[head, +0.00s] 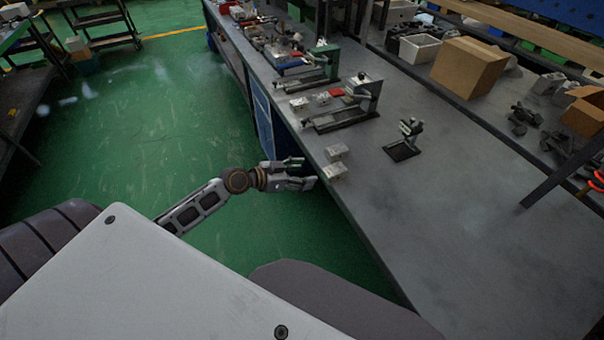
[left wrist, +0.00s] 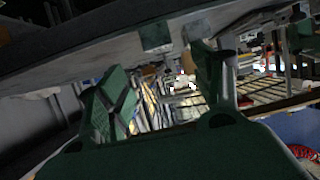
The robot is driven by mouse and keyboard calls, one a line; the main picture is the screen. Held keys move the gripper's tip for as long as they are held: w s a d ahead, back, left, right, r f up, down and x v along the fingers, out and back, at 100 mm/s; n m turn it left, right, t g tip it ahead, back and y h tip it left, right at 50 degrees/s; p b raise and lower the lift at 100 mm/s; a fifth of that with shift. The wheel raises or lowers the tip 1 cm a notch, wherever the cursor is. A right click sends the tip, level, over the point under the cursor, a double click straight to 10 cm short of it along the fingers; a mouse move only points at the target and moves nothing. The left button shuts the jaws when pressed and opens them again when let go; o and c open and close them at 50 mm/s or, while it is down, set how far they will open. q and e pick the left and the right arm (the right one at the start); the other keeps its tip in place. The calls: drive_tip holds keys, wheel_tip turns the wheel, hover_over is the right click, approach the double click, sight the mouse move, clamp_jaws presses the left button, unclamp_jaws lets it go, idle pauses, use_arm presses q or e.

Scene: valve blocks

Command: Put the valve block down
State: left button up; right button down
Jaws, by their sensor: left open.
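Two small silvery valve blocks stand on the grey bench near its edge in the head view: a rear block (head: 337,152) and a front block (head: 337,172). My left gripper (head: 308,172) is at the bench edge, just left of the front block, with its fingers pointing toward the bench. It is open, and I see nothing held between its fingers. In the left wrist view its two green-padded fingers (left wrist: 162,92) stand wide apart, and a small greyish block (left wrist: 154,37) shows beyond them. My right gripper is not in view.
The bench (head: 450,220) is clear toward the front right. A black stand (head: 405,142) is right of the blocks. Fixtures with clamps (head: 340,118) stand farther back. A cardboard box (head: 468,67) and loose dark parts (head: 524,120) lie along the far side.

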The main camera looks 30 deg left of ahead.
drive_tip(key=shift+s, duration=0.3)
use_arm(q)
drive_tip(key=s+a+f+n+y, duration=0.1)
drive_tip(key=a+f, duration=0.2)
drive_tip(key=f, duration=0.4)
drive_tip(key=a+f+n+g+y, duration=0.1)
drive_tip(key=a+f+y, duration=0.15)
drive_tip(key=f, duration=0.35)
drive_tip(key=s+a+f+n+y, duration=0.1)
drive_tip(key=a+f+n, duration=0.1)
drive_tip(key=a+f, duration=0.35)
drive_tip(key=s+a+f+n+g+y, duration=0.1)
drive_tip(key=s+f, duration=0.4)
drive_tip(key=f, duration=0.4)
drive_tip(key=s+f+g+y, duration=0.1)
drive_tip(key=s+f+g, duration=0.1)
drive_tip(key=s+f, duration=0.5)
drive_tip(key=s+d+f+g, duration=0.2)
drive_tip(key=s+d+f, duration=0.2)
drive_tip(key=s+f, duration=0.7)
drive_tip(key=s+d+f+g+y, duration=0.1)
drive_tip(key=s+d+f+g, duration=0.2)
drive_tip(key=s+f, duration=0.9)
drive_tip(key=s+d, duration=0.1)
drive_tip(key=s, duration=0.5)
drive_tip(key=shift+s+d+g, duration=0.25)
drive_tip(key=shift+g, duration=0.05)
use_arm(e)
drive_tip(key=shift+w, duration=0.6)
